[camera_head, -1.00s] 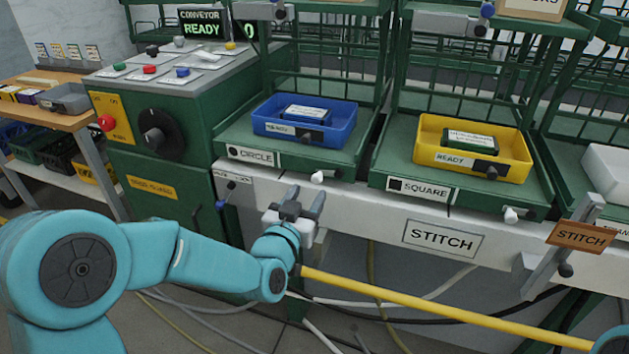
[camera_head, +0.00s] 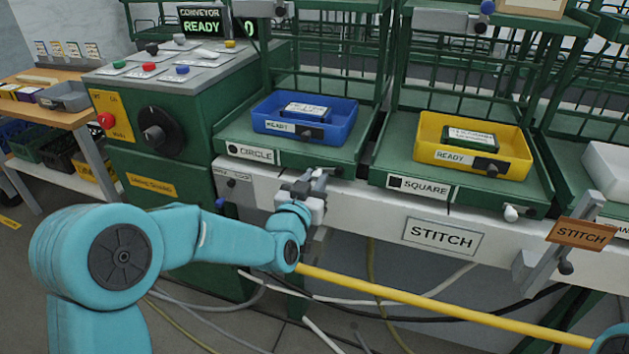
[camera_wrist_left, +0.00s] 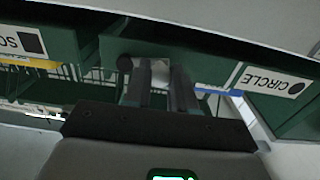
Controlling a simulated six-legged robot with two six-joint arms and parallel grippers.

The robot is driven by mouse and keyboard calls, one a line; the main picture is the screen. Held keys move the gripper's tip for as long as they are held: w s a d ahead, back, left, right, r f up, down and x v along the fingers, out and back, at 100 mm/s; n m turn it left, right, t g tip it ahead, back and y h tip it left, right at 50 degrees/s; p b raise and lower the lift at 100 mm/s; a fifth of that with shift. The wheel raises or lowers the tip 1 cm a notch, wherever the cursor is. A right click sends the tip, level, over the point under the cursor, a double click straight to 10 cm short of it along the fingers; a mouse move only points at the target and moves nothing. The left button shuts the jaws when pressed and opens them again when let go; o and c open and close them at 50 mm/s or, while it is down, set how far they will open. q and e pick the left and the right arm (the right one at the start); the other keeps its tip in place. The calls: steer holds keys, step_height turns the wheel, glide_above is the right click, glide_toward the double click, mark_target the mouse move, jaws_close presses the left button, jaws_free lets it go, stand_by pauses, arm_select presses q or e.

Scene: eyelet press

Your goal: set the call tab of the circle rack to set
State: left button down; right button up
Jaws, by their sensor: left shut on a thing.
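The circle rack (camera_head: 225,139) has a green shelf with a CIRCLE label (camera_head: 250,154) on its front edge; the label also shows upside down in the left wrist view (camera_wrist_left: 275,81). My left gripper (camera_head: 318,181) is at the right part of that front edge, just below the shelf. In the left wrist view its two fingers (camera_wrist_left: 160,85) are shut on the small white call tab (camera_wrist_left: 160,72), which shows only in part between them. The head view hides the tab behind the gripper. My right gripper is out of view.
A blue bin (camera_head: 262,122) marked READY stands on the circle shelf. The square rack's white tab (camera_head: 511,213) hangs under its shelf at the right. A yellow bar (camera_head: 420,301) crosses in front, below the white STITCH beam (camera_head: 375,222).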

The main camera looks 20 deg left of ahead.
arm_select(q)
steer(key=shift+d+f+n+b, duration=0.45)
steer(key=shift+n+b, duration=1.3)
steer(key=shift+b, duration=0.5)
steer(key=shift+d+f+n+b, duration=0.3)
steer(key=shift+f+n+b, duration=0.25)
steer(key=shift+n+b, duration=1.45)
steer(key=shift+d+f+n+b, duration=0.45)
steer(key=shift+n+b, duration=1)
steer(key=shift+b, duration=1.1)
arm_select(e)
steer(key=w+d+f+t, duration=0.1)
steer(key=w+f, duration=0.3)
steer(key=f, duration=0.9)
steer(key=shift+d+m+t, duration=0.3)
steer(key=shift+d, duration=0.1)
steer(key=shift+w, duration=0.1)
arm_select(q)
steer(key=c, duration=0.9)
jaws_free()
steer(key=shift+f, duration=0.1)
steer(key=shift+c, duration=0.2)
steer(key=shift+s, duration=0.1)
